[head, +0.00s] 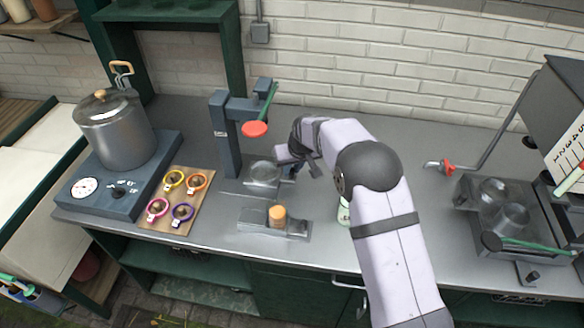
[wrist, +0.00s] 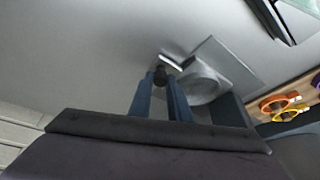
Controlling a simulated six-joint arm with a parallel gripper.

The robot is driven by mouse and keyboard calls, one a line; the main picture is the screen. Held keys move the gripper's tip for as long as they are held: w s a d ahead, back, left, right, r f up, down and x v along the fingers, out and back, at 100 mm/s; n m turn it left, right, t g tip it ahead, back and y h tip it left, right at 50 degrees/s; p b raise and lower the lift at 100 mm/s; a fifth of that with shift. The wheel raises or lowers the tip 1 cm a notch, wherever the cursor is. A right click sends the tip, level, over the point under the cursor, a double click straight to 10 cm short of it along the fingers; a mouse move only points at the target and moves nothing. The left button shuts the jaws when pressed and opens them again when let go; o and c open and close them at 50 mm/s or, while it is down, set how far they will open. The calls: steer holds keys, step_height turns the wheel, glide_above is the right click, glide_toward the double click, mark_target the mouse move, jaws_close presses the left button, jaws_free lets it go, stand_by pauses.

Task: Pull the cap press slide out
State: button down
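The cap press (head: 232,130) is a blue-grey post with a green lever and a red disc (head: 255,129). Below the disc, its slide carries a round pale seat (head: 265,172), which also shows in the wrist view (wrist: 206,86). A small dark knob (wrist: 160,77) stands at the slide's near end in the wrist view. My gripper (head: 290,170) is low at the slide's right side. In the wrist view its two blue fingers (wrist: 161,82) are a little apart, with the knob between or just beyond their tips. Whether they clamp it is unclear.
A metal fixture (head: 255,222) with an orange-tan cylinder (head: 277,215) stands in front of the press. A board (head: 183,222) with several coloured rings lies left, beside a pot (head: 115,130) on a hotplate.

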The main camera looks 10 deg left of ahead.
steer(key=d+b, duration=0.4)
steer(key=d, duration=0.6)
steer(key=shift+d+f, duration=0.1)
steer(key=shift+d, duration=0.7)
steer(key=c, duration=1.7)
jaws_free()
steer(key=shift+o, duration=0.2)
steer(key=shift+r, duration=0.2)
steer(key=b+v, duration=0.2)
steer(key=v, duration=0.5)
steer(key=shift+r, duration=0.2)
